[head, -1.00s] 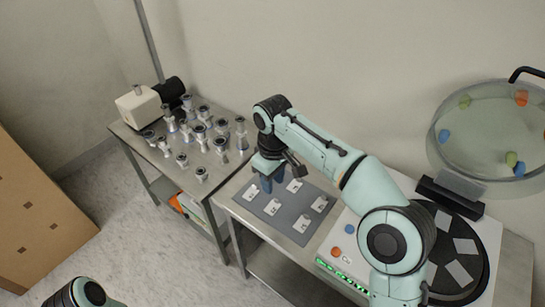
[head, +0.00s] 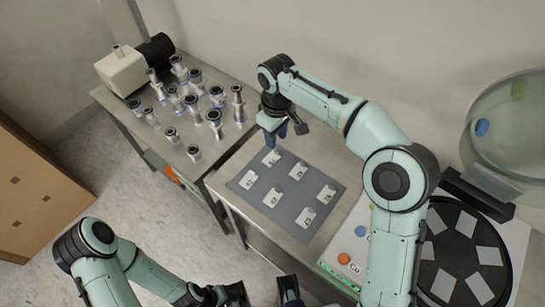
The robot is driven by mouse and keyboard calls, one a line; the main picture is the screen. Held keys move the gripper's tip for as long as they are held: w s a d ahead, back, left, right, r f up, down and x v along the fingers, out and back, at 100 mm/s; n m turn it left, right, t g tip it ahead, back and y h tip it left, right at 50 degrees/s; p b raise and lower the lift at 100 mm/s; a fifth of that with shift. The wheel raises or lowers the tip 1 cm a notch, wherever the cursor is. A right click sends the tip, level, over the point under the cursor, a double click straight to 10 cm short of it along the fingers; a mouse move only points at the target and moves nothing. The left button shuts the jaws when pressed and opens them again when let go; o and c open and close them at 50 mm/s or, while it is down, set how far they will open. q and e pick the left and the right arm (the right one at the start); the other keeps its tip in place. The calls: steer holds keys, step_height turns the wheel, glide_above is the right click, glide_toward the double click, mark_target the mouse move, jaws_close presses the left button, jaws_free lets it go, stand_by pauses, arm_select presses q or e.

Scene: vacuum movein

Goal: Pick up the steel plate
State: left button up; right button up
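Several small pale plates with dark marks lie on a grey mat (head: 288,190) on the middle table. They include a back plate (head: 271,158), a right plate (head: 326,193) and a front plate (head: 305,217). The marks are too small to read, so I cannot tell which plate is steel. My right gripper (head: 291,129) points down above the table, just behind the mat. Its two blue fingers look apart with nothing between them. My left gripper (head: 288,290) is at the bottom edge, partly cut off, and its opening is unclear.
A left table (head: 225,137) holds several metal pipe fittings and a pump (head: 122,70). At right are a device with a black round turntable (head: 440,280) carrying pale plates, and a raised clear lid (head: 520,125). A cardboard box (head: 40,190) stands at far left.

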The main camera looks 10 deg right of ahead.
mark_target(271, 157)
steer(key=shift+w+f+b, duration=0.15)
steer(key=shift+f+b, duration=0.5)
steer(key=shift+f, duration=2.5)
jaws_close()
